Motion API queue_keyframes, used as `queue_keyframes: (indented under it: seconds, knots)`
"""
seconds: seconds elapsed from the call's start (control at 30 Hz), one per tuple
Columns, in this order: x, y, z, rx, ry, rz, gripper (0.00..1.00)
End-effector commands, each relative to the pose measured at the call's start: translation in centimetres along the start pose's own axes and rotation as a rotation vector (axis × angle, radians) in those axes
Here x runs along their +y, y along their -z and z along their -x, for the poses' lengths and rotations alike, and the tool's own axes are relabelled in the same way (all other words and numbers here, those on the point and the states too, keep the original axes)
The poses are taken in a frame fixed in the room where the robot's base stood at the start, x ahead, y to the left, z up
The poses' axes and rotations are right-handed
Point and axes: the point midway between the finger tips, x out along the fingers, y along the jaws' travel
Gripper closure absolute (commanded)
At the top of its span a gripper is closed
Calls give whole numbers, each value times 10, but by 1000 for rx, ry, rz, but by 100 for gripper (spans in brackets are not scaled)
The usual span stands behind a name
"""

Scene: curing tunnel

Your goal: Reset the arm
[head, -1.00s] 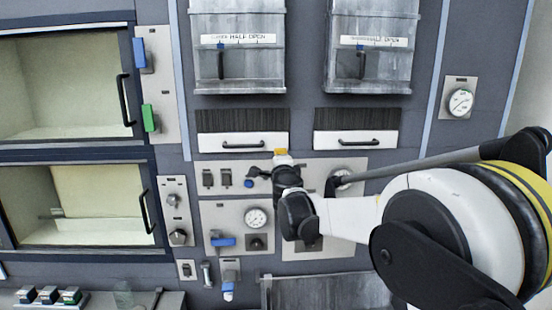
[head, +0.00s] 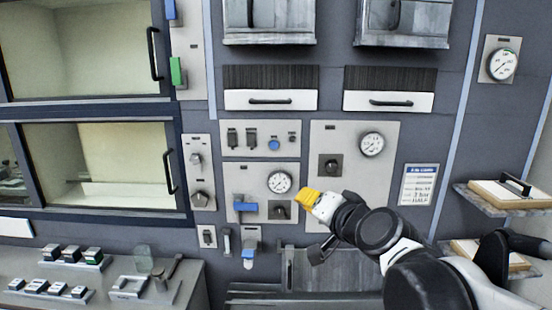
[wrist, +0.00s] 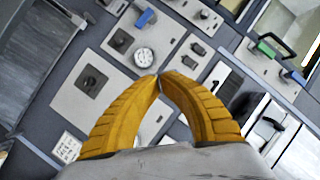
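My gripper (head: 309,198) has yellow fingers and is in front of the control panels at the middle of the head view, just right of the lower gauge (head: 279,182). In the wrist view my gripper (wrist: 160,76) shows both fingers curving in until their tips meet, with nothing held between them. My arm reaches in from the lower right of the head view. A gap between the fingertips and the panel cannot be judged exactly.
Two glass-fronted chambers (head: 100,194) are at the left. A bench with several small blocks (head: 62,288) is at lower left. Shelves with boards (head: 508,194) stand at right near my arm. Two black-handled drawers (head: 270,100) are above. A grey metal bin (head: 335,272) is below.

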Motion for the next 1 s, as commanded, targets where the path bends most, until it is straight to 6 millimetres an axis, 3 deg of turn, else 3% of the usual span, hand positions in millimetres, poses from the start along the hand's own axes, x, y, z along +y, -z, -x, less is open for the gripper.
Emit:
queue_keyframes:
  seconds: [0.03,0.2,0.3,0.43,0.6,1.0]
  knots:
    - [36,-38,14,-60,-47,80,100]
    - [131,-126,70,-264,-235,317,100]
    - [184,-164,102,-363,-348,417,100]
    - [235,-194,136,-454,-467,501,100]
    - [264,-209,159,-509,-546,547,100]
    - [265,-208,162,-514,-553,552,100]
